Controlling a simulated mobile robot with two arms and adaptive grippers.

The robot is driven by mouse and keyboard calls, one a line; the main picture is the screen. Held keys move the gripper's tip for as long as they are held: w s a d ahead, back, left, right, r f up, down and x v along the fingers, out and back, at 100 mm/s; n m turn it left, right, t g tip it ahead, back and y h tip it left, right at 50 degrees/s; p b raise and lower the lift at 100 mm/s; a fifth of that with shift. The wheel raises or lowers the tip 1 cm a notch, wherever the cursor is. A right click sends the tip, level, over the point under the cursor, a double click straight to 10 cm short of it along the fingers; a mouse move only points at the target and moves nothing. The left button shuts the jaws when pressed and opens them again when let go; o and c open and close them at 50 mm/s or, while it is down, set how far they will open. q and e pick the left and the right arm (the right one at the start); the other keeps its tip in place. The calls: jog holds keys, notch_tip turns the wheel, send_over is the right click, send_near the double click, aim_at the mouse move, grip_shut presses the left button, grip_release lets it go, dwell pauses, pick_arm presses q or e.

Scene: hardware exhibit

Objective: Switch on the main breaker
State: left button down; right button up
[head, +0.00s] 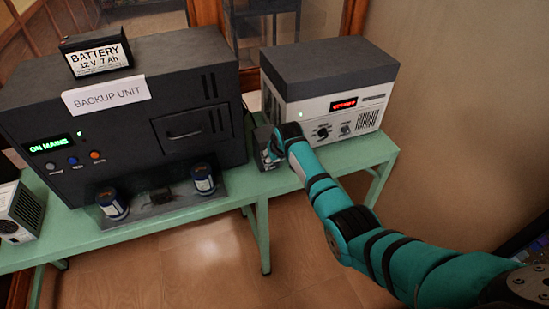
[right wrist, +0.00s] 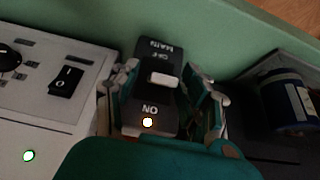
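The main breaker (right wrist: 148,118) is a small dark box with a white toggle (right wrist: 163,79), marked MAIN and OFF at one end and ON at the other. A small lamp (right wrist: 147,122) glows beside ON. I cannot tell which way the toggle is tipped. In the right wrist view the fingers of my right gripper (right wrist: 163,92) are apart, one on each side of the breaker; contact is unclear. My left gripper is not in view.
The white-fronted unit (head: 325,100) has a red display, knobs and a rocker switch (right wrist: 66,83). Left of it stand the dark backup unit (head: 120,105), reading ON MAINS, a battery (head: 97,52), and two dark blue cylinders (head: 203,180) on a tray. The green table (head: 90,237) ends close in front.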

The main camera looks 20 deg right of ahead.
jog(key=v, duration=1.2)
dwell(0.4)
jog(key=s+f+g+b, duration=0.1)
jog(key=s+f, duration=0.6)
jog(key=f, duration=0.6)
jog(key=s+f+g+b, duration=0.1)
jog(key=s+f, duration=0.6)
jog(key=f, duration=0.5)
jog(key=s+f+g+b, duration=0.1)
jog(key=s+f, duration=0.6)
jog(key=f, duration=0.6)
jog(key=s+f+b, duration=0.1)
jog(key=s+f, duration=0.4)
jog(key=s, duration=0.7)
jog(key=s+f+n+g, duration=0.1)
jog(key=s+f, duration=0.5)
jog(key=s, duration=0.6)
jog(key=s+d+f+n+b, duration=0.1)
jog(key=s+f, duration=0.5)
jog(key=s, duration=0.6)
jog(key=shift+g+b, duration=0.3)
jog(key=shift+g, duration=0.1)
